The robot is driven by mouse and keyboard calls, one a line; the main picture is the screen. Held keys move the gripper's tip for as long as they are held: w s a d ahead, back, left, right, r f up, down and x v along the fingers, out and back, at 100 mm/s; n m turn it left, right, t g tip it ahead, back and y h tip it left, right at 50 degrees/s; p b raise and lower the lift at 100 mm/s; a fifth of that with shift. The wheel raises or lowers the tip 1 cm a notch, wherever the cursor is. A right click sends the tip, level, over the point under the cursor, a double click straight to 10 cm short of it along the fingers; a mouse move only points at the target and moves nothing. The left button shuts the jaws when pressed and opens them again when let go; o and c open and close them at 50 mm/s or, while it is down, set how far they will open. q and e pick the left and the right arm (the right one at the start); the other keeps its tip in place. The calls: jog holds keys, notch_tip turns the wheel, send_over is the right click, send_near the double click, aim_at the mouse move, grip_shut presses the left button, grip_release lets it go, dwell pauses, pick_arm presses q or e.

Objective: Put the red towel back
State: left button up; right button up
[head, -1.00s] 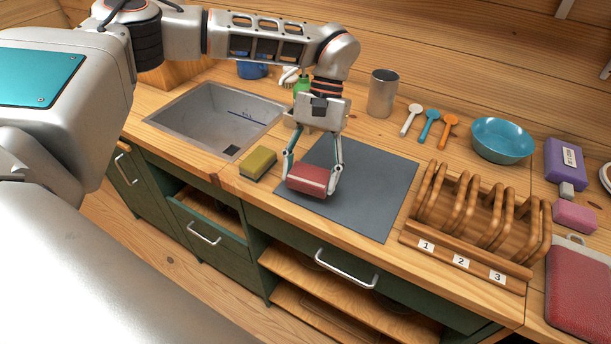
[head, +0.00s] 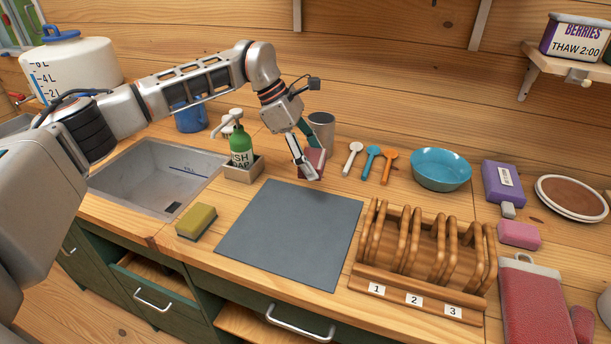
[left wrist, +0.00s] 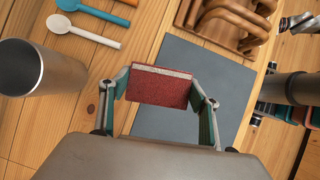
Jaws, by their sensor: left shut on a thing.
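The red towel (head: 315,157), a small folded block, is held by my left gripper (head: 310,170) above the back edge of the dark grey mat (head: 290,235). In the head view it is partly hidden behind the fingers, in front of the metal cup (head: 321,128). In the left wrist view the towel (left wrist: 158,90) is pinched between the two fingers, with its pale edge showing along the top, and the mat lies below it.
A wooden rack (head: 425,255) with slots labelled 1, 2 and 3 stands right of the mat. Spoons (head: 371,162) and a blue bowl (head: 440,168) lie behind it. The soap bottle (head: 241,145), sponge (head: 196,221) and sink (head: 150,180) are to the left. The mat is bare.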

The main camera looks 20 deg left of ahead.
pick_arm(q)
jog(key=shift+w+r+n+t, duration=0.25)
jog(key=shift+w+r+n, duration=0.05)
jog(key=shift+w+n, duration=0.25)
jog(key=shift+w+r+n+t, duration=0.25)
jog(key=shift+w+n, duration=0.2)
jog(key=shift+n, duration=0.1)
jog(key=shift+p, duration=0.3)
notch_tip(320, 180, down, 6)
jog(key=shift+r+b, duration=0.15)
jog(key=shift+b, duration=0.95)
jog(key=shift+f+b, duration=0.4)
jog(key=shift+f, duration=0.9)
jog(key=o, duration=1.4)
